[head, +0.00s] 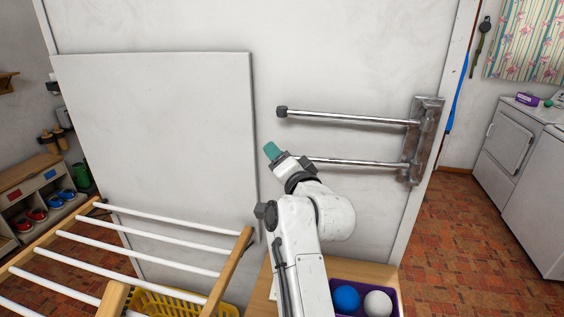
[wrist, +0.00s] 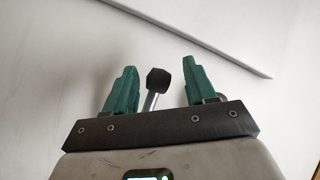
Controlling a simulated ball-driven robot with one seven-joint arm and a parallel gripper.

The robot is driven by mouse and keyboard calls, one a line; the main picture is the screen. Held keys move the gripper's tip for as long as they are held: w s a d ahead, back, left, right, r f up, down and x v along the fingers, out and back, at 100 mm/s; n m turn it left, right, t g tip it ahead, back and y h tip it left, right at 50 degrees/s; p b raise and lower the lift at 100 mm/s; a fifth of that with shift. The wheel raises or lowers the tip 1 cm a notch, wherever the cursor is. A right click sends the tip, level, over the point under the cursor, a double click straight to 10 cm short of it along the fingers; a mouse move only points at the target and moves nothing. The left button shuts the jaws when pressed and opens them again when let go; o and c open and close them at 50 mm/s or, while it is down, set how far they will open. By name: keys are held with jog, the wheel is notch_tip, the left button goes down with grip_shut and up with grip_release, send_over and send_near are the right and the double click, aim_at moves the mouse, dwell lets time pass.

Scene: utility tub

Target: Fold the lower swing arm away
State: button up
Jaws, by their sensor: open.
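Two metal swing arms stick out to the left from a wall bracket (head: 424,140) in the head view. The upper swing arm (head: 350,117) ends in a dark cap. The lower swing arm (head: 360,162) runs left toward my gripper (head: 273,151), which hides its tip. In the wrist view my gripper (wrist: 157,88) is open, with green fingers on both sides of the dark end cap (wrist: 158,79) of the lower arm. A short piece of its metal rod (wrist: 151,101) shows below the cap. I cannot tell whether either finger touches it.
A pale panel (head: 160,150) stands out from the wall left of my gripper. A wooden rack (head: 150,234) with white rods fills the lower left. A purple box (head: 342,283) with a blue and a white ball sits below. Wall around the swing arms is clear.

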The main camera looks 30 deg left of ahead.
jog(key=b+v, duration=0.2)
jog(key=v, duration=0.8)
jog(key=shift+s+d, duration=0.25)
jog(key=shift+d, duration=0.05)
